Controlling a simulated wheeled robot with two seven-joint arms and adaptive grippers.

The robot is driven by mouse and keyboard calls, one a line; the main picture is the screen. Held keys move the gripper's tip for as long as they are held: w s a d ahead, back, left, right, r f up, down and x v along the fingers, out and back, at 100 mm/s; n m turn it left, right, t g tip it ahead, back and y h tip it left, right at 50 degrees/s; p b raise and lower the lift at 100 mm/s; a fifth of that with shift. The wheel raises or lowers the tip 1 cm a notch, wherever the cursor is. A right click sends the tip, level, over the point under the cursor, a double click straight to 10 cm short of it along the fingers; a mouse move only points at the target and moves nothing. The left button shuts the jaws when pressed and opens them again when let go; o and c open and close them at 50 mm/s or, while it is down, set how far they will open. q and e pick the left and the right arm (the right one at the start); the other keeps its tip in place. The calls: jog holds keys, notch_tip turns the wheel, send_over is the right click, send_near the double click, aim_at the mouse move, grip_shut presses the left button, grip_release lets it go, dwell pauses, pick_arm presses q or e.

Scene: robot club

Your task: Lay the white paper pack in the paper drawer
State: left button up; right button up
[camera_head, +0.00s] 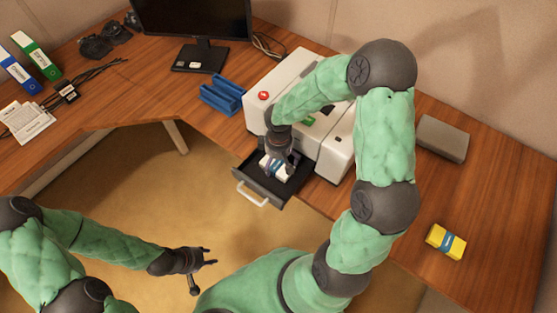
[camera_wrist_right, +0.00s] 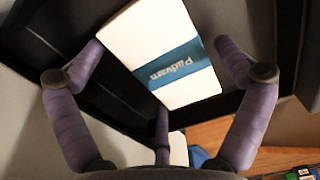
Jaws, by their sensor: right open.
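The white paper pack (camera_head: 272,168) with a blue band lies in the pulled-out black paper drawer (camera_head: 288,195), turned at an angle to its walls. In the right wrist view the pack (camera_wrist_right: 165,55) is between the spread fingers of my right gripper (camera_wrist_right: 156,45), with the dark drawer around it. My right gripper (camera_head: 280,158) is open just above the pack and hides part of it in the head view. My left gripper (camera_head: 207,256) is open and empty, out over the floor in front of the desk.
The white printer (camera_head: 330,160) stands behind the drawer, partly hidden by my right arm. A blue holder (camera_head: 222,95) is to its left. A grey box (camera_head: 442,138) and a yellow pack (camera_head: 445,242) with a blue band are on the desk at right. A monitor (camera_head: 200,15) stands at the back.

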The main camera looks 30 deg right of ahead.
aim_at(279, 162)
jog(key=shift+r, duration=0.1)
jog(key=shift+r+p, duration=0.3)
jog(key=shift+r, duration=0.05)
notch_tip(279, 162, up, 11)
jog(key=p, duration=0.4)
jog(key=shift+r, duration=0.2)
dwell(0.7)
